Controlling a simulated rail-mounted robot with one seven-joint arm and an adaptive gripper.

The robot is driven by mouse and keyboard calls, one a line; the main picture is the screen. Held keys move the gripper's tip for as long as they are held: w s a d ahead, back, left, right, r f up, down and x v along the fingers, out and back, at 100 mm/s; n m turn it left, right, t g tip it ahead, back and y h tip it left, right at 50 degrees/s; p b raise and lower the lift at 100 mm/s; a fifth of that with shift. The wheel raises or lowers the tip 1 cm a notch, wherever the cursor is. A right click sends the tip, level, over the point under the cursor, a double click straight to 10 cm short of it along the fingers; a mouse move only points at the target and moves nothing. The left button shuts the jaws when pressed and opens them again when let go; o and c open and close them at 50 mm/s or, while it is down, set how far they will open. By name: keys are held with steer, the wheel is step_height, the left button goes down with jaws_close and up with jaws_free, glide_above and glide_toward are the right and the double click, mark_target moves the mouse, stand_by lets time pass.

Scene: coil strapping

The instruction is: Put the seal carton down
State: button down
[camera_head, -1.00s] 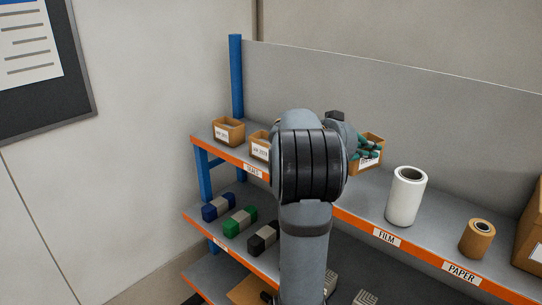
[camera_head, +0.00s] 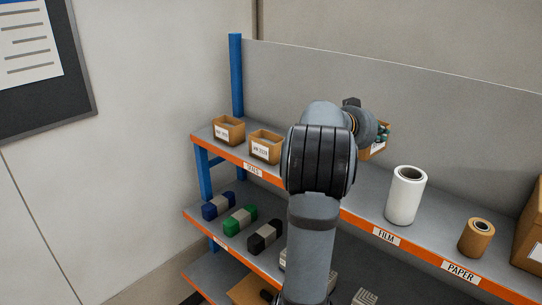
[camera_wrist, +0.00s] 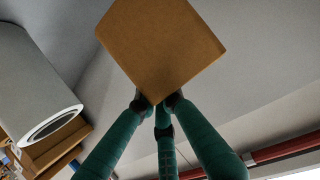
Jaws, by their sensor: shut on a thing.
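My gripper (camera_head: 384,132) has teal fingers and is shut on a brown seal carton (camera_head: 378,149) with a white label. In the head view my arm hides much of both, at the back of the top shelf, left of the film roll. In the wrist view, the gripper (camera_wrist: 158,101) pinches the near edge of the carton (camera_wrist: 160,45), which fills the upper middle. I cannot tell whether its underside touches the shelf. Two other open seal cartons stand on the top shelf at the left: one at the far end (camera_head: 228,130) and one beside it (camera_head: 266,147).
The top shelf (camera_head: 360,194) has an orange front edge with labels. A white film roll (camera_head: 406,195) and a brown paper roll (camera_head: 477,238) stand to the right. The film roll also shows in the wrist view (camera_wrist: 30,75). A grey back panel (camera_head: 430,110) rises behind.

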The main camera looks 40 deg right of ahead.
steer(key=shift+w+a+n+t, duration=0.15)
steer(key=shift+w+n+t, duration=0.65)
steer(key=shift+w, duration=0.55)
steer(key=shift+w+a+f+b, duration=0.65)
steer(key=shift+w+a+f, duration=0.55)
steer(key=shift+w+f, duration=0.5)
steer(key=shift+w+a+f+b, duration=0.6)
steer(key=shift+w+a+f, duration=0.7)
steer(key=shift+f, duration=0.65)
steer(key=shift+w+a+f+b, duration=0.65)
steer(key=shift+w+a+f, duration=0.5)
steer(key=shift+w+f, duration=0.55)
steer(key=shift+s+f, duration=0.1)
steer(key=shift+s, duration=0.1)
steer(key=shift+a, duration=0.1)
steer(key=shift+s, duration=0.1)
steer(key=c, duration=2.4)
jaws_free()
steer(key=shift+f, duration=0.25)
steer(key=o, duration=0.5)
